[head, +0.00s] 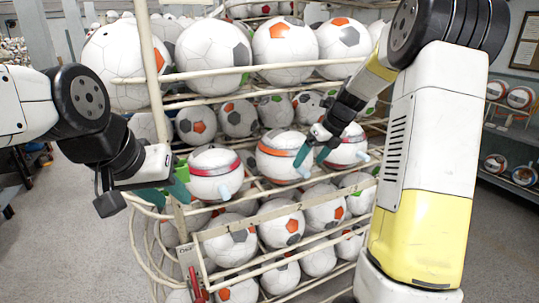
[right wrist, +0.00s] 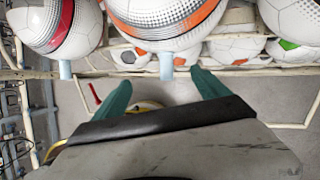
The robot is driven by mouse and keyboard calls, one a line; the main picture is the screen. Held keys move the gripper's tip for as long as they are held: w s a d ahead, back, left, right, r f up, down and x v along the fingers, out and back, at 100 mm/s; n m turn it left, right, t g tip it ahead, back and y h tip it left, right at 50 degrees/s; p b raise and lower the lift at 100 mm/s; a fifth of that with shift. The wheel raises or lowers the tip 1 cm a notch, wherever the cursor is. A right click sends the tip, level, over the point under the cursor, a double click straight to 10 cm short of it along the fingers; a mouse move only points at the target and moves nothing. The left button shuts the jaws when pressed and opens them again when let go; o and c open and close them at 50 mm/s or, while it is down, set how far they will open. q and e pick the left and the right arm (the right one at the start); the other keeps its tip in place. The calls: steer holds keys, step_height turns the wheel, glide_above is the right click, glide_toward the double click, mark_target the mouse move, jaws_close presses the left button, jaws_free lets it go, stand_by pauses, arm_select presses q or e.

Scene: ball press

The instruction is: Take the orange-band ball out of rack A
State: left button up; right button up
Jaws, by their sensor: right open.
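The orange-band ball (head: 280,165) is white with an orange stripe and sits in the middle of a rack shelf, between two red-band balls (head: 214,182) (head: 349,154). A pale blue tab (right wrist: 166,66) sticks out below the orange-band ball (right wrist: 165,18) in the right wrist view. My right gripper (head: 313,157) is open and empty at the ball's right front in the head view. In the right wrist view its teal fingers (right wrist: 162,92) stand apart, either side of the tab and just short of it. My left gripper (head: 165,192) appears open and empty, left of the left red-band ball.
The cream tube rack (head: 290,212) holds several white balls with orange, grey or green patches above and below this shelf. Its front rails run close to my grippers. Another rack with balls (head: 519,97) stands at the far right. Grey floor (head: 80,250) is clear at left.

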mark_target(298, 175)
steer(key=w+f+m, duration=0.2)
steer(key=shift+w+a+f, duration=0.15)
steer(key=shift+w+f, duration=0.2)
steer(key=shift+w, duration=0.05)
steer(key=x, duration=0.7)
steer(key=shift+f, duration=0.1)
jaws_close()
stand_by(0.9)
